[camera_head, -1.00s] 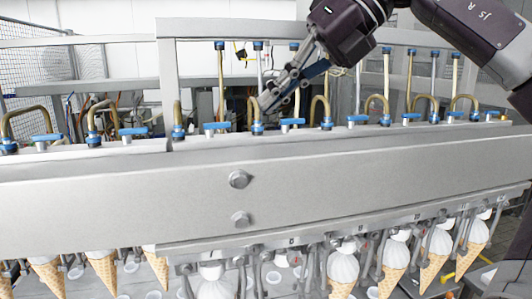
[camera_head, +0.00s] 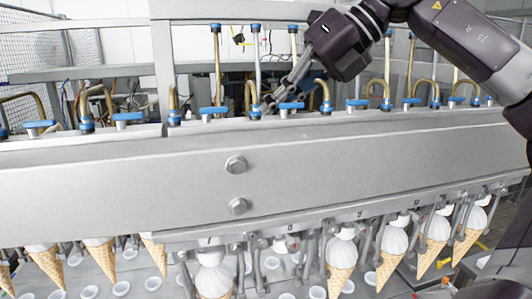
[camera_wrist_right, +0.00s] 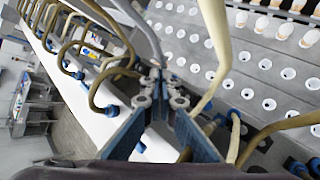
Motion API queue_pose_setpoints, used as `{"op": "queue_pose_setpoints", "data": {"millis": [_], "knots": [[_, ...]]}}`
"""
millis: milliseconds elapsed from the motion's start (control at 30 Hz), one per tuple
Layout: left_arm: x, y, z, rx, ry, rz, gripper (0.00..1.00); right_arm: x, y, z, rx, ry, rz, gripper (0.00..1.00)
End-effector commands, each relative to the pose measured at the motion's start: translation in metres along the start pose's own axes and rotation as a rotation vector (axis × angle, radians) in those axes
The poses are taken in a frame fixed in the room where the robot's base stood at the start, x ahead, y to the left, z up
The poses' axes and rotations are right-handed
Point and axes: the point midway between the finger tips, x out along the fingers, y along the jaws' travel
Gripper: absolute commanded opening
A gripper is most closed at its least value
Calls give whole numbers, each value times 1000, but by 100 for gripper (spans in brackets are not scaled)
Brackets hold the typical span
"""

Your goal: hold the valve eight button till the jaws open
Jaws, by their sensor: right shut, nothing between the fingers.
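My right gripper (camera_head: 269,106) is shut and empty in the head view. It points down and left among the brown hoses just behind the top of the long metal beam (camera_head: 120,185). Its tips are close to a blue valve handle (camera_head: 291,106) and a blue hose fitting (camera_head: 255,114); contact cannot be told. In the right wrist view the fingers (camera_wrist_right: 160,78) come together between hoses. Small numbers on the lower rail (camera_head: 290,228) are too small to read surely. I cannot pick out the valve eight button. My left gripper is not in view.
Several ice cream cones (camera_head: 341,262) hang in grey jaws below the beam. Brown hoses (camera_head: 325,88) stand close around the right gripper. An upright metal post (camera_head: 162,55) is to its left. A wire mesh fence (camera_head: 35,50) is at the far left.

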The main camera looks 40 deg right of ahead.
Motion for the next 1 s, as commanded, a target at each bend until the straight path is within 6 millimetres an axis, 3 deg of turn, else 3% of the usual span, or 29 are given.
{"op": "queue_pose_setpoints", "data": {"millis": [67,100,300,1000], "knots": [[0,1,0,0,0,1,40,8,-4,-6,-2,-1,4,0],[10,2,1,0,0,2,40,14,-10,-11,-1,0,1,0],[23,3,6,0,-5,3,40,25,-18,-18,0,-1,0,0],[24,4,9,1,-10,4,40,26,-18,-19,0,-1,0,0]]}}
